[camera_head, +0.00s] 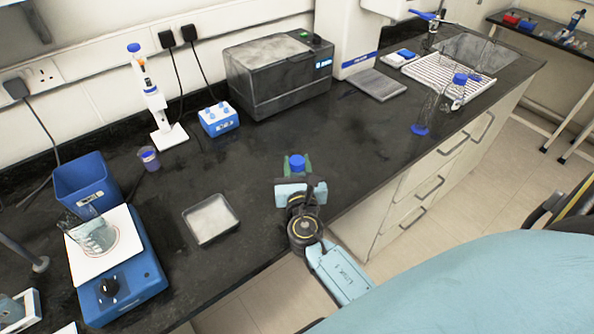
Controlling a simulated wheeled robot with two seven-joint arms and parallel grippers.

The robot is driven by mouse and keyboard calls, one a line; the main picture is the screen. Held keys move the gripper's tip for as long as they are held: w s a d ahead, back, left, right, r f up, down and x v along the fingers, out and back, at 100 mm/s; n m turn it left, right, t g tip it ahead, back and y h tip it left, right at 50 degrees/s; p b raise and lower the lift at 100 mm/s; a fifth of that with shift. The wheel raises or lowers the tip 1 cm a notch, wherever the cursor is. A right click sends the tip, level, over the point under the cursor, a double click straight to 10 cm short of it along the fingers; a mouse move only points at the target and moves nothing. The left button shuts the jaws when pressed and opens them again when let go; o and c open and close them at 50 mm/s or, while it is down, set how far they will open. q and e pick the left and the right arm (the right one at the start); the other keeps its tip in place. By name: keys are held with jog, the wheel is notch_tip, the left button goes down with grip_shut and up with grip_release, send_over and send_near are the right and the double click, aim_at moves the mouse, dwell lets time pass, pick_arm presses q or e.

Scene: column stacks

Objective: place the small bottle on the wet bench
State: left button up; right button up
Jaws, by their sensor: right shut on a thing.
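My right gripper (300,188) is shut on a small bottle with a blue cap (297,162). The cap and a little green beside it show beyond the fingers; the rest of the bottle is hidden by the gripper. The bottle looks upright. The gripper is at the front edge of the dark wet bench (260,155); I cannot tell whether the bottle touches the bench top. My left gripper is not in view.
A metal tray (211,218) lies left of the gripper, with a blue hotplate stirrer (125,285) further left. A black machine (278,75) and a blue rack (218,119) stand behind. The bench middle is clear.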

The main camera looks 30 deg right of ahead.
jog(key=shift+f, duration=0.2)
jog(key=shift+f, duration=0.2)
jog(key=o, duration=1.1)
jog(key=shift+r, duration=0.1)
jog(key=shift+s+a+r, duration=0.1)
jog(key=shift+s, duration=0.05)
jog(key=b+v, duration=0.1)
jog(key=v, duration=1)
jog(key=shift+s+a, duration=0.15)
jog(key=shift+s, duration=0.1)
